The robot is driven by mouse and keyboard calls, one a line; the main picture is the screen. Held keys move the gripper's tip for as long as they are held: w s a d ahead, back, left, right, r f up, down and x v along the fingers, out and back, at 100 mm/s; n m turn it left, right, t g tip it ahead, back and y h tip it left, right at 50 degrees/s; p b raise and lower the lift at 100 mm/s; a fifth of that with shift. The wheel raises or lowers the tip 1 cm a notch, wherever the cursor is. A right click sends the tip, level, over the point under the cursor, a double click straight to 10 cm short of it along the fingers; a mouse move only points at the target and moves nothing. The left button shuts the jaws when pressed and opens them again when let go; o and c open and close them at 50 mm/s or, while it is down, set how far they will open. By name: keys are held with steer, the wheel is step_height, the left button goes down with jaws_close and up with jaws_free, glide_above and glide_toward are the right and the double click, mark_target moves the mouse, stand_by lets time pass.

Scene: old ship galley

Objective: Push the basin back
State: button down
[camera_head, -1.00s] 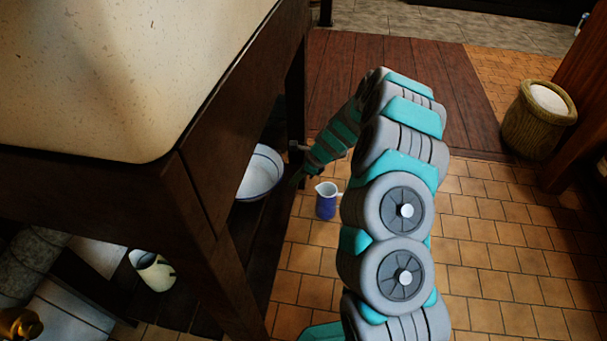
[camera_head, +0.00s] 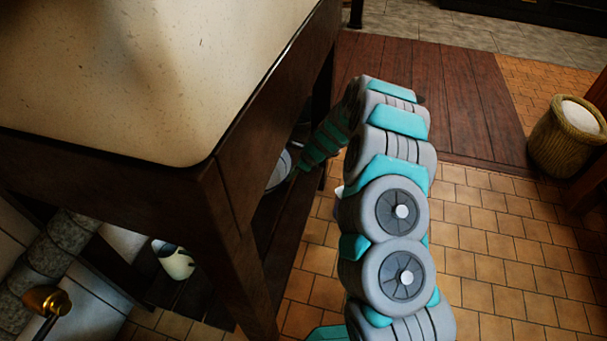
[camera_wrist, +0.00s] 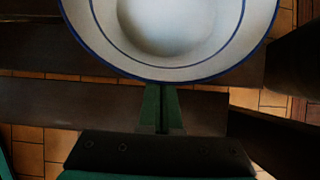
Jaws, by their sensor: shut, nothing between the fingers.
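The basin (camera_wrist: 205,65), white with a blue rim, sits on the lower shelf (camera_head: 286,235) of the wooden table. In the head view only a sliver of the basin (camera_head: 279,170) shows; the tabletop and table side hide the rest. In the wrist view its near rim is just ahead of my gripper (camera_wrist: 161,87). The fingers are together and empty, with their tips at the rim; I cannot tell for sure whether they touch it. In the head view my arm reaches in under the tabletop at the shelf's open side.
The table (camera_head: 125,160) has a pale top and dark legs close to my arm. A cream jug (camera_head: 175,262) stands at the left. A small jug (camera_head: 338,191) on the tiles is mostly hidden behind my arm. Tiled floor between is clear.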

mark_target(276, 183)
steer(key=a, duration=0.1)
steer(key=w+a+p, duration=0.1)
steer(key=a, duration=0.1)
steer(key=w+a, duration=0.1)
steer(key=a, duration=0.1)
steer(key=shift+s, duration=0.1)
steer(key=d, duration=0.1)
steer(key=s+d, duration=0.1)
steer(key=d+p, duration=0.1)
steer(key=d, duration=0.1)
steer(key=shift+s+d+r, duration=0.1)
steer(key=shift+s+r, duration=0.1)
steer(key=shift+r, duration=0.2)
steer(key=v, duration=0.9)
steer(key=shift+p, duration=0.45)
